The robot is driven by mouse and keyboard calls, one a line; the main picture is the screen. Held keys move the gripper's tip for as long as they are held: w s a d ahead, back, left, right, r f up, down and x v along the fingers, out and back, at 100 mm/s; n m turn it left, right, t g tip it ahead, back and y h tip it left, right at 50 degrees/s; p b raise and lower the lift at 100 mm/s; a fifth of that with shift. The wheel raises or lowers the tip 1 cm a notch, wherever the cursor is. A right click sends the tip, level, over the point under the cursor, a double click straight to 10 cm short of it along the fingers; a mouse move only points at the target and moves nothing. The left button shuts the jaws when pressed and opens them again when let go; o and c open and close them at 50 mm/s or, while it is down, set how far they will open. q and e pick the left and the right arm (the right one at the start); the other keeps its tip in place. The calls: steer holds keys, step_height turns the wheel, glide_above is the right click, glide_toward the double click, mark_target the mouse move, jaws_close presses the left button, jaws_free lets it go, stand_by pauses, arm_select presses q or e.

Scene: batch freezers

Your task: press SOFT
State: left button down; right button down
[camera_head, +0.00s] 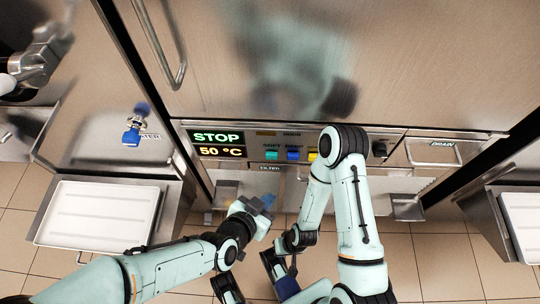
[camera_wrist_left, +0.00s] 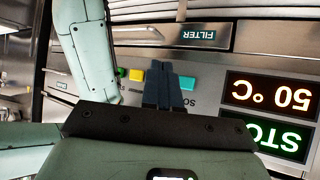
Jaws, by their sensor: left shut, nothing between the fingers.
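The control panel shows SOFT lettering above a teal button (camera_head: 272,155), with a blue button (camera_head: 293,155) and a yellow button (camera_head: 313,156) to its right. My left gripper (camera_head: 265,202) is below the panel in the head view, shut and empty. In the left wrist view, which shows the panel upside down, its dark fingers (camera_wrist_left: 170,80) point at the panel between the teal button (camera_wrist_left: 188,83) and the yellow button (camera_wrist_left: 137,75). They cover the blue button and part of the SOFT label. Contact cannot be told. My right arm crosses the panel's right part; its finger state is unclear.
A lit display (camera_head: 217,144) reads STOP and 50 °C, left of the buttons. A FILTER label (camera_wrist_left: 206,34) is below the panel.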

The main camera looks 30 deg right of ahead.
arm_select(q)
steer(key=w+d, duration=0.4)
steer(key=w, duration=0.3)
steer(key=shift+w+d, duration=0.3)
stand_by(1.9)
steer(key=shift+w+d, duration=0.2)
steer(key=shift+w, duration=0.15)
steer(key=shift+w+d+b, duration=0.25)
steer(key=shift+w+b, duration=0.05)
steer(key=shift+w, duration=0.15)
stand_by(0.7)
stand_by(0.4)
steer(key=shift+s+a, duration=0.5)
steer(key=shift+s, duration=0.3)
steer(key=shift+s+a, duration=0.45)
steer(key=shift+s, duration=0.25)
steer(key=shift+s+a, duration=0.4)
steer(key=shift+s, duration=0.35)
steer(key=shift+s+a, duration=0.45)
steer(key=shift+s, duration=0.25)
